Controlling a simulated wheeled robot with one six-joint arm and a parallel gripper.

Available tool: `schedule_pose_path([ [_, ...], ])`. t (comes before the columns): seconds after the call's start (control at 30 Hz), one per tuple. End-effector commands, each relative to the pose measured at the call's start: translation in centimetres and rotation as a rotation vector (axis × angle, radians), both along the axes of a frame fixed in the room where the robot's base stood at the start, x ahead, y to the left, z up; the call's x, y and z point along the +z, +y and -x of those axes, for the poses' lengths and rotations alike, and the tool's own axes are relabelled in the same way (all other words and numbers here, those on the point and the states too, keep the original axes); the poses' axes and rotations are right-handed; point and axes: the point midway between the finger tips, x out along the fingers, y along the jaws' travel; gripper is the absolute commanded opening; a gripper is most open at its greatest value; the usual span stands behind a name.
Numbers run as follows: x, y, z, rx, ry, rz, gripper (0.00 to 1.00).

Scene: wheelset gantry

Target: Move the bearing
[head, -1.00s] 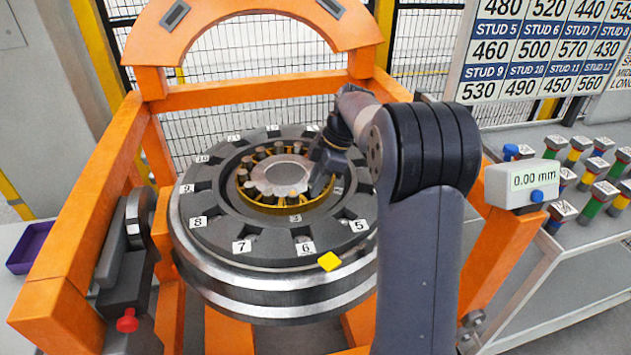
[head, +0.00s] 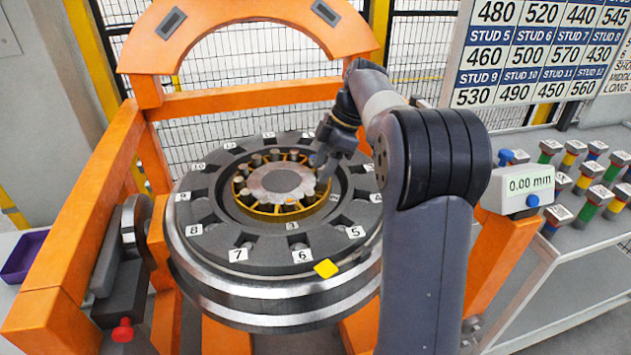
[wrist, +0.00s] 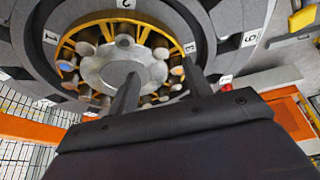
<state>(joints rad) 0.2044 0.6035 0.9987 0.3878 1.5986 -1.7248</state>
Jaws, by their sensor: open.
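The bearing (head: 244,205) is a yellow cage ring with several grey rollers, lying around the grey centre hub (head: 281,182) of a big dark numbered wheel (head: 205,215). It also shows in the wrist view (wrist: 92,28), its rollers set around the pale hub face. My gripper (head: 319,183) is over the right side of the bearing in the head view. In the wrist view my gripper (wrist: 160,83) is open, with two dark fingers apart and nothing between them but the hub and rollers behind. Whether a fingertip touches the bearing I cannot tell.
An orange gantry frame (head: 85,215) surrounds the wheel, with an arch (head: 250,25) behind. A gauge reading 0.00 mm (head: 528,184) stands at right. Several coloured studs (head: 573,150) stand on a grey bench. A purple tray (head: 24,255) lies at left. A yellow tag (head: 326,268) is at the wheel's front.

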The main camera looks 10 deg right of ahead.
Motion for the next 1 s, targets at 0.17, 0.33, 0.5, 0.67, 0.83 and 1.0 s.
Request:
schedule_pose_path([
  [0.17,2.7,-1.2,0.0,-0.002,-0.001,0.000,0.47],
  [0.33,3.6,-1.5,0.1,0.000,0.000,0.000,0.47],
  [0.5,3.7,-1.5,0.1,0.000,0.001,0.000,0.47],
  [0.67,3.6,-1.5,0.1,0.000,0.001,0.000,0.47],
  [0.83,2.5,-1.0,0.1,0.001,0.003,-0.001,0.47],
  [1.0,-0.2,0.1,0.1,0.002,0.005,-0.001,0.47],
])
